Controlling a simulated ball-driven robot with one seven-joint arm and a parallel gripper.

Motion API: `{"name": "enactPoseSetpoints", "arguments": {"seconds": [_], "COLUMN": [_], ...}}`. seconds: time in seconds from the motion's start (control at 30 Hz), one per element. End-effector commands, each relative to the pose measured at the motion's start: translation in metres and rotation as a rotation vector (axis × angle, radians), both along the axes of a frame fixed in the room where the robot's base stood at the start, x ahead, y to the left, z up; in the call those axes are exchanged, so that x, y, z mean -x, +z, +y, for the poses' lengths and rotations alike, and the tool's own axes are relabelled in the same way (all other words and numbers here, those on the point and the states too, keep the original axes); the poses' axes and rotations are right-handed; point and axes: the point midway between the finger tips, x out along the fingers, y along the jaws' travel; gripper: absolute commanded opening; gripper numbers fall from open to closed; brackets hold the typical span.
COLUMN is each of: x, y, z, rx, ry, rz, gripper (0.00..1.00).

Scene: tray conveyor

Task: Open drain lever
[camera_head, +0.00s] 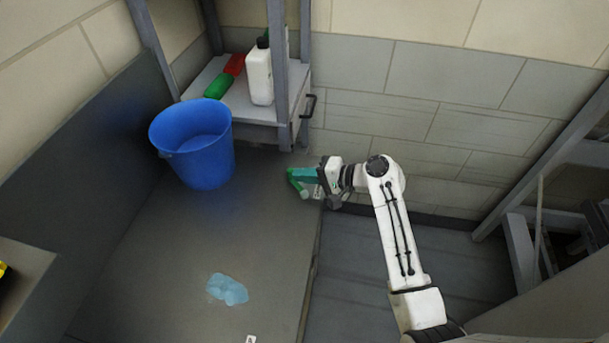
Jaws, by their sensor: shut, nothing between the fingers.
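My gripper (292,181), with teal and green fingers, is in the middle of the view, low over the right edge of the grey surface and in front of the shelf unit. It is shut and empty. A dark bar-like handle (309,106) sticks out from the right side of the shelf unit, above and apart from my gripper. I cannot tell whether this handle is the drain lever. No other lever can be made out.
A blue bucket (196,146) stands left of my gripper. The shelf (213,79) holds a white bottle (259,76), a green block (218,86) and a red block (235,65). A light-blue patch (227,289) lies on the grey surface (170,265), which is otherwise mostly clear.

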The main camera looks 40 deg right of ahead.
Motion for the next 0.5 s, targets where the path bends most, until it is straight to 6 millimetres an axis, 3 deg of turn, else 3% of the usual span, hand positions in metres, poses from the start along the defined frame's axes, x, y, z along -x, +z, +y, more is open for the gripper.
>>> {"name": "enactPoseSetpoints", "arguments": {"seconds": [0.5], "x": [-0.0047], "y": [-0.0003], "z": [0.0033], "rx": [0.000], "ry": [0.196], "rz": [-0.002], "gripper": [0.00]}}
